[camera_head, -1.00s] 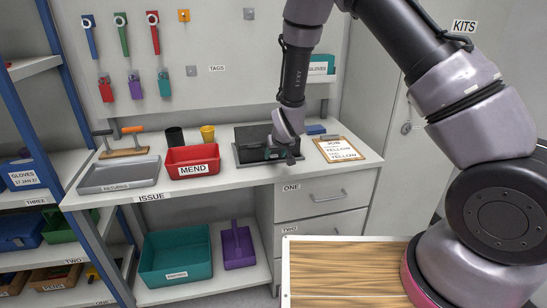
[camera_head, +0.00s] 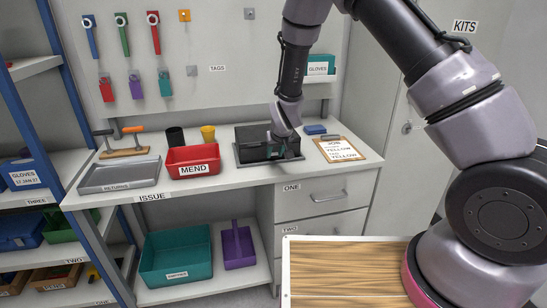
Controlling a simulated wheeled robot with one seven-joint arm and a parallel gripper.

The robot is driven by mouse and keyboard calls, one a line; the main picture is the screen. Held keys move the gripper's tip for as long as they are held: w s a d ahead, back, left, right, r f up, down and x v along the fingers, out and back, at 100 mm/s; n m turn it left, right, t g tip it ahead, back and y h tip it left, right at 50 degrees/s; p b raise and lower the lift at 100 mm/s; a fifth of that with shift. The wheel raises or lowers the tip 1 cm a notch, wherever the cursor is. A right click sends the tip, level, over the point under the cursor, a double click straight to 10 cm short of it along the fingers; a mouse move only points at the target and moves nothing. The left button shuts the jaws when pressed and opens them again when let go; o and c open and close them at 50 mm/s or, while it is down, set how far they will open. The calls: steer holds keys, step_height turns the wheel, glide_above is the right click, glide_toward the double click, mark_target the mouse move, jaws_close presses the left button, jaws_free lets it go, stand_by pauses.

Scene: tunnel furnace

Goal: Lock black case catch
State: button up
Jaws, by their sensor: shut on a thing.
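The black case (camera_head: 252,135) sits on the bench top, on a dark flat tray or mat (camera_head: 240,159), between the red MEND tray and the clipboard. My gripper (camera_head: 277,154) reaches down at the front right of the case, against its front face. Its fingers look closed there, but they are small and dark against the case. The catch itself is hidden behind my gripper or too small to make out. The case lid looks closed.
A red MEND tray (camera_head: 193,169) stands left of the case, with a black cup (camera_head: 175,137) and a yellow cup (camera_head: 208,133) behind. A clipboard (camera_head: 338,148) and a blue item (camera_head: 315,129) lie to the right. Drawers (camera_head: 318,196) are below.

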steer(key=shift+w+a+r+g, duration=0.2)
steer(key=shift+w+r+g, duration=0.45)
steer(key=shift+r, duration=0.1)
steer(key=shift+w+a+r+g+h, duration=0.1)
steer(key=shift+w+r+g+h, duration=0.2)
steer(key=shift+w+g, duration=0.25)
steer(key=shift+w+a+r+g+h, duration=0.15)
steer(key=shift+w+a+g+h, duration=0.05)
steer(key=shift+w+g, duration=0.4)
steer(key=shift+w+a+r+g+h, duration=0.15)
steer(key=shift+w+g+h, duration=0.05)
steer(key=shift+w+g, duration=0.35)
steer(key=o, duration=0.9)
steer(key=shift+c, duration=0.2)
steer(key=shift+s+d+r, duration=0.1)
steer(key=shift+s+r, duration=0.05)
steer(key=shift+r, duration=0.8)
steer(key=shift+s+r, duration=0.2)
steer(key=shift+r, duration=0.8)
steer(key=shift+s+d+r, duration=0.1)
steer(key=shift+s+r, duration=0.05)
steer(key=shift+r, duration=0.8)
